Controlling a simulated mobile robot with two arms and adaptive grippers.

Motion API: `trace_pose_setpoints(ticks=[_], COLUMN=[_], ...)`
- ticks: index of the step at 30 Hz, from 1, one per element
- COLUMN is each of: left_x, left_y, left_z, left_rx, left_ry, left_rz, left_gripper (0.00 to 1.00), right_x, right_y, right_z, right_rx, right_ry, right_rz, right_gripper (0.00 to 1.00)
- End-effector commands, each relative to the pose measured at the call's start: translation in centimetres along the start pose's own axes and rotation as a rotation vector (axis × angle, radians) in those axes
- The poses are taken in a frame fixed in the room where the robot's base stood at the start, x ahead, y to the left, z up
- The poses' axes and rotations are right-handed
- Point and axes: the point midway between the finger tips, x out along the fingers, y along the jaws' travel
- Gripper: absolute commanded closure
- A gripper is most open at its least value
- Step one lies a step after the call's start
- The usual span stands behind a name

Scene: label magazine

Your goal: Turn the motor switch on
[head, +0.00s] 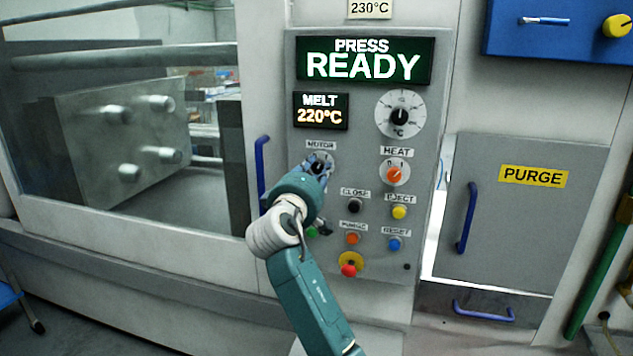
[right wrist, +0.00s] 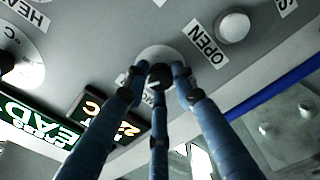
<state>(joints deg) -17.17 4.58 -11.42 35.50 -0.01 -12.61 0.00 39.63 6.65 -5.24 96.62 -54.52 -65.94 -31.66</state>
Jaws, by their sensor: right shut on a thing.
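The motor switch (head: 320,158) is a dark knob on a pale round plate, under the MOTOR label (head: 321,145) on the grey control panel. My right gripper (head: 318,167) is at the switch and partly covers it in the head view. In the right wrist view the three blue fingers of my right gripper (right wrist: 158,82) are closed around the black knob (right wrist: 159,72). A light mark shows on the knob, but I cannot tell which setting it points to. My left gripper is not in view.
The HEAT knob (head: 394,174) is orange and sits right of the motor switch. Several buttons, including CLOSE (head: 355,207), and a red stop button (head: 348,270) lie below. The display (head: 364,60) reads PRESS READY. A blue handle (head: 262,168) is close on the left.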

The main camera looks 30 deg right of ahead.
Motion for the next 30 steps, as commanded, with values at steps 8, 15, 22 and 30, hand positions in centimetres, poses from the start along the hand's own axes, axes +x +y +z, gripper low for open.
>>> trace_pose_setpoints(ticks=[8,15,22,30], left_x=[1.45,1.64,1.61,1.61], left_y=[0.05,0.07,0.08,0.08], left_z=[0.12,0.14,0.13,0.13], left_rx=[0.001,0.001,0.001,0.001], left_ry=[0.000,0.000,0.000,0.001], left_rz=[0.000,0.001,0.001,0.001], left_gripper=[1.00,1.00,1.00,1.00], right_x=[-0.04,-0.03,-0.03,-0.02], right_y=[-0.34,-0.19,-0.16,-0.12], right_z=[0.00,-0.05,-0.06,-0.05], right_rx=[0.107,0.134,0.136,0.135], right_ry=[-0.003,-0.004,-0.004,-0.004], right_rz=[-0.002,0.000,0.000,0.001], right_gripper=[1.00,1.00,1.00,0.55])
